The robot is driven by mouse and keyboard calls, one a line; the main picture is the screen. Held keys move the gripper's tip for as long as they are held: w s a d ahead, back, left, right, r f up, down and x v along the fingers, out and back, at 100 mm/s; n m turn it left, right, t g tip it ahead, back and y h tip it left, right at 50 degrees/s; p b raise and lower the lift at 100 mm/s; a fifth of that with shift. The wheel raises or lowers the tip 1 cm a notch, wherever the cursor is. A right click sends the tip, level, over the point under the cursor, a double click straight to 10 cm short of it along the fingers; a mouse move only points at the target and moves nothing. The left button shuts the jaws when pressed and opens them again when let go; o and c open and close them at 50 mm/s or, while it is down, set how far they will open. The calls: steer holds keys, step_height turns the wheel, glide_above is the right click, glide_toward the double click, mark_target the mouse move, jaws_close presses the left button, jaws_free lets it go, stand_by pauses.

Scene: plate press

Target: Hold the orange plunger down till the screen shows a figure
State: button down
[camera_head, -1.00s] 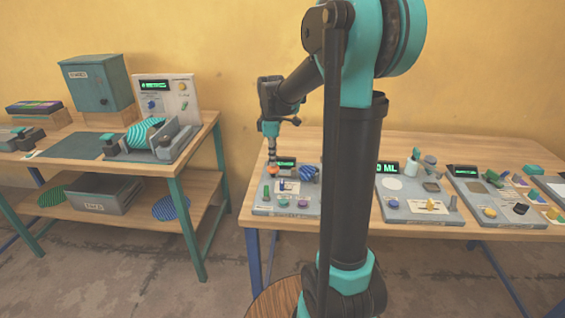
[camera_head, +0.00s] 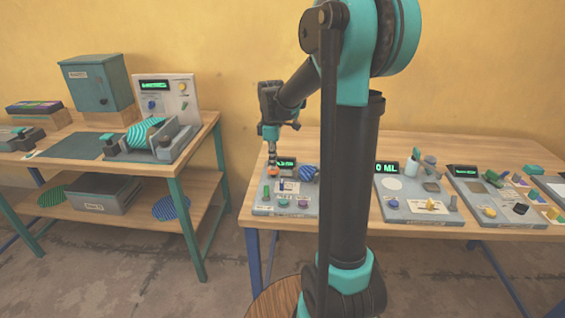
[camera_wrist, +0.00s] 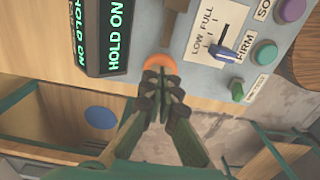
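The orange plunger (camera_head: 273,171) is on the grey panel at the left of the right table. In the wrist view the orange plunger (camera_wrist: 160,64) shows just past my fingertips. My gripper (camera_head: 272,158) points straight down over it. In the wrist view my gripper (camera_wrist: 162,82) has its fingers together, with the tips at the plunger and seemingly touching it; how far it is pressed is hidden. The screen (camera_wrist: 118,38) beside it reads "HOLD ON" in green letters. It also shows as a small screen (camera_head: 286,162) in the head view.
The panel (camera_wrist: 195,75) also bears a blue lever (camera_wrist: 222,53) on a "LOW FULL FIRM" label, a green button (camera_wrist: 264,53), a purple button (camera_wrist: 292,10) and a green knob (camera_wrist: 237,90). A striped ball (camera_head: 308,172) sits right of the plunger. Other panels stand further right.

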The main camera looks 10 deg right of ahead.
steer(key=shift+f, duration=0.5)
stand_by(1.1)
stand_by(5.5)
steer(key=shift+r, duration=2.5)
